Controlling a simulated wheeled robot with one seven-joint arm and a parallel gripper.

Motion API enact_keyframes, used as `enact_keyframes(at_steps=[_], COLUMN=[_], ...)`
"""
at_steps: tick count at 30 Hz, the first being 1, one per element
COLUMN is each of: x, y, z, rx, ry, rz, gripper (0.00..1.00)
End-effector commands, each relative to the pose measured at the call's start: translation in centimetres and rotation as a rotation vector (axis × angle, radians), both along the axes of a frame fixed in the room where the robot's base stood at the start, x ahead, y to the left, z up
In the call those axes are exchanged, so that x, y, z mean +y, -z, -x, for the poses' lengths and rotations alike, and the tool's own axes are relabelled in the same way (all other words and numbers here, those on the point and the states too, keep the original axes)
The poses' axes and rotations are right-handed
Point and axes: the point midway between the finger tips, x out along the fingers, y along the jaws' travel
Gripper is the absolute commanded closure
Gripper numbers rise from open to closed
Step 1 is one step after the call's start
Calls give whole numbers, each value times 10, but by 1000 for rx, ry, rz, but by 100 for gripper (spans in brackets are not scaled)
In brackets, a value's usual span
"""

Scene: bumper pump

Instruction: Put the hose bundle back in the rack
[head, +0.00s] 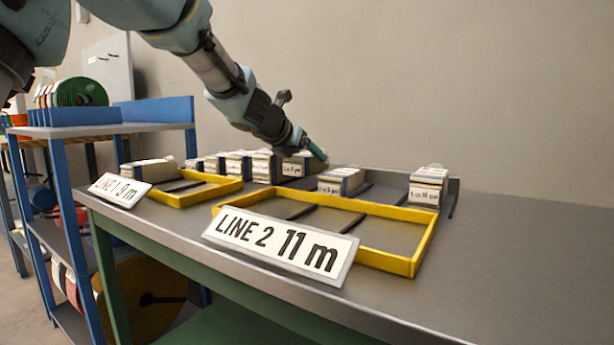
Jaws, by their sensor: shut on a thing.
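Several cream, labelled hose bundles with dark blue ends stand in a row at the back of the bench. My gripper (303,148) reaches down from the upper left and is shut on one bundle (298,166) in the back row. That bundle stands at the right end of a close group of bundles (235,164). The grey rack (385,188) runs along the back of the bench. It holds one bundle (341,181) to the right of my gripper and another (429,186) at its right end. I cannot tell whether the held bundle touches the bench or rack.
A yellow tray (416,268) with the sign "LINE 2 11 m" (281,247) stands in front, empty. A smaller yellow tray (220,191) with the sign "LINE 1 9 m" (119,190) is to its left, with a bundle (147,172) at its left end. The bench's right side is clear.

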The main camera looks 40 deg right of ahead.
Motion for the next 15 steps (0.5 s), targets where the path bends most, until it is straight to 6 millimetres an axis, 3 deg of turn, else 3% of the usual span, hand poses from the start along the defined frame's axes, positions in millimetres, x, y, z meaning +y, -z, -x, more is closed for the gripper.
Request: enact_keyframes(at_steps=[6,15], x=[0,0], y=[32,31], z=[0,0], rx=[1,0], ry=[0,0], rz=[0,0], gripper=[100,100])
